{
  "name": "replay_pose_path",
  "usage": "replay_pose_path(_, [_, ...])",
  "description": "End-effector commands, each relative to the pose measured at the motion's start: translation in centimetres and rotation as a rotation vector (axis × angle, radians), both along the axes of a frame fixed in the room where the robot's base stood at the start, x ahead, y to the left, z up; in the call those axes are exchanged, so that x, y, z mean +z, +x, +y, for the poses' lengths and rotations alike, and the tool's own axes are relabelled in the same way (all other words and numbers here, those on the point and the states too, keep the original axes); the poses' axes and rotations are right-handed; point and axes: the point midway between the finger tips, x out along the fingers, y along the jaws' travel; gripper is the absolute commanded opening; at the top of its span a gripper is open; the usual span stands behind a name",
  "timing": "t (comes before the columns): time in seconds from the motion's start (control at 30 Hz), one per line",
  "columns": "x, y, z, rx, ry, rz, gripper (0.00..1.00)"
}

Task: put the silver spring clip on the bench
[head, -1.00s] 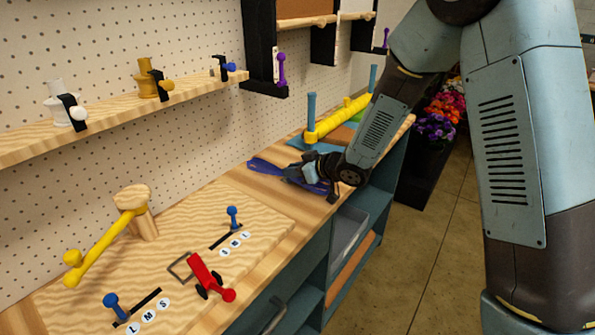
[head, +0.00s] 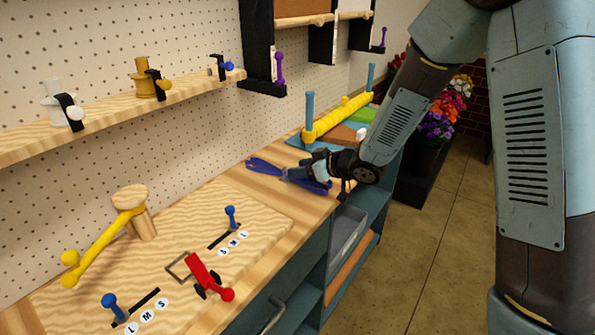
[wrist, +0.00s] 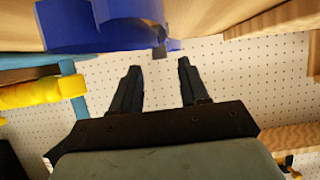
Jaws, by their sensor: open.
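My gripper (head: 291,174) is open, low over the back half of the wooden bench (head: 235,186). In the wrist view the two dark fingers (wrist: 158,66) are apart with nothing held between them. A blue-purple item (head: 262,166) lies on the bench at the fingertips, partly hidden by my gripper. A blue shape (wrist: 80,30) fills the top left of the wrist view, just beyond the fingertips. A small grey tab (wrist: 159,45) shows at its edge, in line with the gap. I cannot tell whether this tab is the silver spring clip; no clip is clearly recognisable elsewhere.
A yellow bar (head: 340,115) between blue posts stands behind my gripper. A board with a red clamp (head: 203,272), blue knobs and a yellow lever (head: 100,245) covers the front bench. A shelf (head: 120,108) with spools runs along the pegboard. Flowers (head: 437,125) stand right.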

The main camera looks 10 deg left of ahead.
Motion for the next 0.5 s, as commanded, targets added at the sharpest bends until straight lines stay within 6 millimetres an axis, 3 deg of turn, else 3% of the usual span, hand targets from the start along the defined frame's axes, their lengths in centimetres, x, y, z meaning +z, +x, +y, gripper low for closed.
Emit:
replay_pose_path(0.2, [1.9, -1.4, -3.5, -0.002, 0.001, -0.001, 0.45])
replay_pose_path(0.5, [3.3, -2.6, -6.3, 0.000, 0.001, -0.001, 0.45])
